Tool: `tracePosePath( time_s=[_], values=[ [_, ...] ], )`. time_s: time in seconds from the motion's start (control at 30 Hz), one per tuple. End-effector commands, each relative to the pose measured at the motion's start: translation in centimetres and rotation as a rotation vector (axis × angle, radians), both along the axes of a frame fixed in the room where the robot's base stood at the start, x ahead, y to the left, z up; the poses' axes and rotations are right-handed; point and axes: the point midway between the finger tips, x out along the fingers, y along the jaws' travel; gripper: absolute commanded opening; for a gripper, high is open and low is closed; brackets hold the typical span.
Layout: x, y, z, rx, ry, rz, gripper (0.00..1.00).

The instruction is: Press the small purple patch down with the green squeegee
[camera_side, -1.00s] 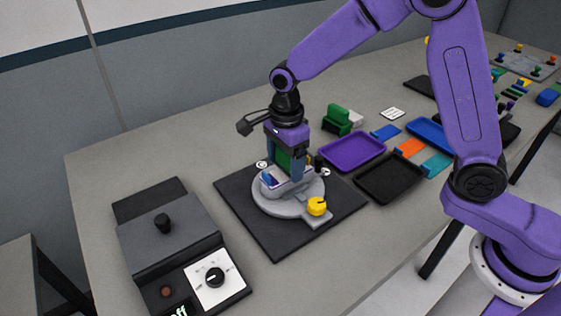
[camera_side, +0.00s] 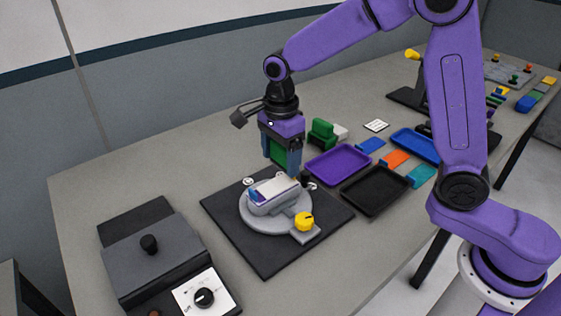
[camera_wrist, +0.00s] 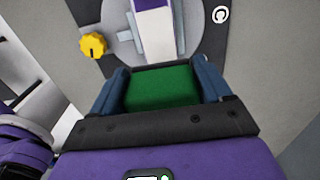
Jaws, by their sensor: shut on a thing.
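My gripper (camera_side: 282,155) is shut on the green squeegee (camera_side: 280,150), which also fills the space between the fingers in the wrist view (camera_wrist: 162,87). In the side view the squeegee is raised above and just behind a pale, box-like workpiece (camera_side: 274,194), with a gap between them. The workpiece lies on a round grey turntable (camera_side: 252,219). A purple area (camera_side: 258,196) shows on the workpiece's left end, and a purple band (camera_wrist: 150,4) crosses it at the top of the wrist view. I cannot tell whether the patch lies flat.
The turntable has a yellow knob (camera_side: 304,221) and sits on a dark mat (camera_side: 270,262). A purple tray (camera_side: 337,164) and a black tray (camera_side: 374,190) lie to the right. A green block (camera_side: 322,133) stands behind. A grey heater-like box (camera_side: 150,262) with a dial is at left.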

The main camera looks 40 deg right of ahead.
Motion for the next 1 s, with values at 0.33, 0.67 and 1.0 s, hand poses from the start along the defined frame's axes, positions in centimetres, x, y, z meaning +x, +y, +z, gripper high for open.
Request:
tracePosePath(
  time_s=[0.33, 0.67, 1.0],
  values=[
    [0.0, 0.0, 2.2, 0.002, -0.003, 0.000, 0.45],
    [0.0, 0.0, 3.7, 0.001, -0.002, 0.000, 0.45],
    [0.0, 0.0, 3.8, 0.001, -0.001, 0.000, 0.45]
  ],
)
